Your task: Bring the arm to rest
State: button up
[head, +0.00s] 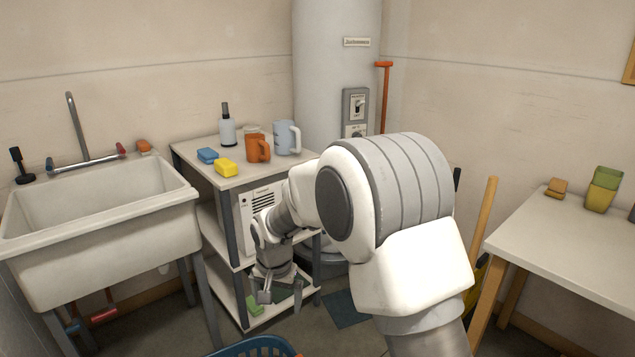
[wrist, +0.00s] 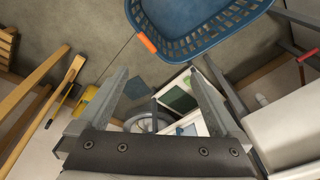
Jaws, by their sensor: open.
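My arm (head: 390,200) reaches forward from the lower right of the head view and bends down beside the shelf cart. My gripper (head: 281,294) hangs pointing down in front of the cart's lower shelf. In the wrist view my gripper (wrist: 158,92) shows two fingers spread wide apart with nothing held between them. The floor and part of the lower shelf show beyond the fingers. My forearm hides part of the cart's right side.
A shelf cart (head: 190,155) holds sponges, mugs and a bottle. A sink (head: 100,210) stands left, a white table (head: 570,250) right. A blue basket (head: 250,347) is on the floor close by; it also shows in the wrist view (wrist: 185,45). A tank (head: 335,60) stands behind.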

jog(key=s+d+r+n+t, duration=0.1)
jog(key=s+d+r, duration=0.4)
jog(key=d+r, duration=0.25)
jog(key=s+d+r+t, duration=0.1)
jog(key=s+d+r, duration=0.4)
jog(key=d+r, duration=0.3)
jog(key=s+d+r+n+t, duration=0.15)
jog(key=s+d, duration=0.25)
jog(key=s, duration=0.5)
jog(key=s+d+r, duration=0.3)
jog(key=s+d, duration=0.1)
jog(key=s, duration=0.4)
notch_tip(320, 180, up, 18)
jog(key=p, duration=1.7)
jog(key=shift+a+f+p, duration=0.2)
jog(key=shift+a+p, duration=0.1)
jog(key=shift+p, duration=0.05)
